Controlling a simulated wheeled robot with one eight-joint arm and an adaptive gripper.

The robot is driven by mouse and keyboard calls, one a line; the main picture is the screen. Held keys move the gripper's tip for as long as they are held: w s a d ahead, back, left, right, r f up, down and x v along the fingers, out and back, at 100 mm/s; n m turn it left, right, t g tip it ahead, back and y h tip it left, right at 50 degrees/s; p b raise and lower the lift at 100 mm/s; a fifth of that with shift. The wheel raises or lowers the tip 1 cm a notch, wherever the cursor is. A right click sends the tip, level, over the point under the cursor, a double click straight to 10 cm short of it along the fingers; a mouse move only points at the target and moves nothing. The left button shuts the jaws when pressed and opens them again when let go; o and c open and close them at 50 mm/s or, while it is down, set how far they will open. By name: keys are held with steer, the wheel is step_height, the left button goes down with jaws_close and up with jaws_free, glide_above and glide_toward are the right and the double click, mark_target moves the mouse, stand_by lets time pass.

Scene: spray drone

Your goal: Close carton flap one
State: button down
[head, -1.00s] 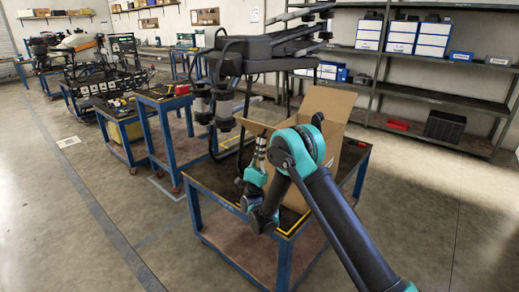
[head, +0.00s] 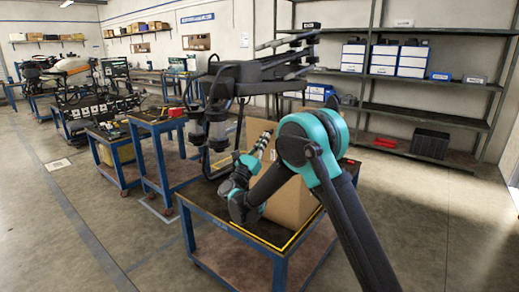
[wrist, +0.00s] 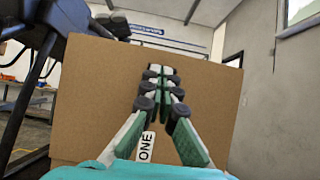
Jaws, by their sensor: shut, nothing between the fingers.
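The open cardboard carton (head: 292,205) stands on a blue-framed cart, partly hidden behind my arm in the head view. A tan flap (head: 257,130) stands up at its far side. In the wrist view a broad cardboard panel (wrist: 85,100) fills the middle, with a white label reading ONE (wrist: 146,146) near its lower edge; it appears to be flap one, upright. My gripper (wrist: 161,70) has its fingertips together with nothing between them, in front of this panel. I cannot tell whether they touch it. The gripper (head: 268,135) points up and right in the head view.
A dark drone (head: 255,75) with hanging arms and motors is close to the left of and above the carton. The cart (head: 245,240) has some bare top at its front left. Shelving (head: 420,115) stands behind. Open floor lies to the right.

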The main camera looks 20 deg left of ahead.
steer(key=w+d+r+g+y, duration=0.1)
steer(key=w+d+g+y, duration=0.25)
steer(key=w+g, duration=0.55)
steer(key=w+d+f+g+y, duration=0.1)
steer(key=w+d+f+g, duration=0.2)
steer(key=w+f, duration=0.4)
steer(key=shift+w+d+f+g, duration=0.2)
steer(key=shift+w+f+g, duration=0.25)
steer(key=shift+w, duration=1)
